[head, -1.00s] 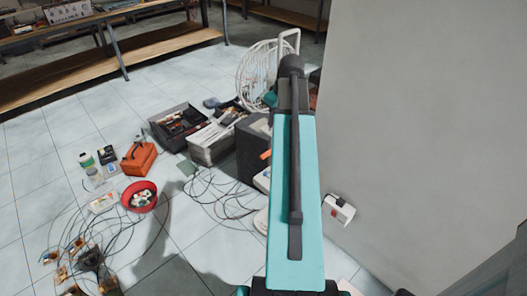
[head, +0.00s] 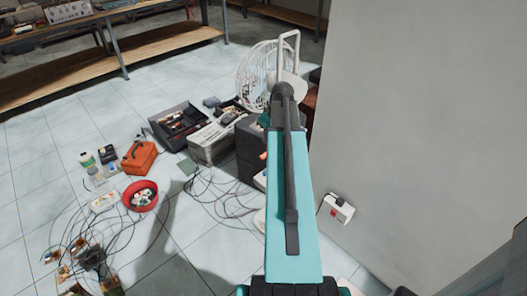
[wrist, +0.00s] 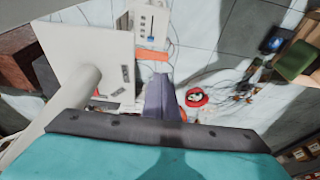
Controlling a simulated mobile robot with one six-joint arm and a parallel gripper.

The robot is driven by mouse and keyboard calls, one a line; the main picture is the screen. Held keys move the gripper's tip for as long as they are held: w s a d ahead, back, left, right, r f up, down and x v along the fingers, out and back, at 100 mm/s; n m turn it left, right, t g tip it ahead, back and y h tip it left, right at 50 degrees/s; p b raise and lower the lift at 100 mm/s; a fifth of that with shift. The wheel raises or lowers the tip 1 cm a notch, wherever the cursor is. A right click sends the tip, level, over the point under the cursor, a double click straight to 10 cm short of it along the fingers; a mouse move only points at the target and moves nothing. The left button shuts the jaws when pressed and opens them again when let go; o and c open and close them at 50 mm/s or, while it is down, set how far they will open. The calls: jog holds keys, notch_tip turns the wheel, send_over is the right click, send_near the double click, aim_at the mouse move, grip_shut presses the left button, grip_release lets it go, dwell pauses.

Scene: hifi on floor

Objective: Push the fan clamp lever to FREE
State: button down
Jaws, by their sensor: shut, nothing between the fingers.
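The fan (head: 254,72), with a round white wire guard, stands on the floor beyond my arm in the head view. A white loop-shaped frame rises beside its guard. My arm covers part of the fan's right side. In the wrist view, a white plate and a thick white post (wrist: 52,112) stand close at the left; I cannot tell which part of the fan they are. My gripper (wrist: 165,98) shows as a grey finger pointing up the picture, shut and empty. It is right of the plate; contact is unclear. I cannot identify the clamp lever or its FREE mark.
A red bowl (head: 140,196), orange case (head: 139,158), black tray (head: 181,127) and loose cables lie on the floor to the left. A wall (head: 420,130) borders the right.

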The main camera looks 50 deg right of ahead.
send_over(263, 155)
jog(key=s, duration=0.1)
notch_tip(263, 155, down, 4)
jog(key=shift+s+f+p, duration=0.1)
jog(key=shift+f+p, duration=0.05)
jog(key=shift+p, duration=0.15)
jog(key=shift+f+p, duration=0.5)
jog(key=shift+f, duration=1.55)
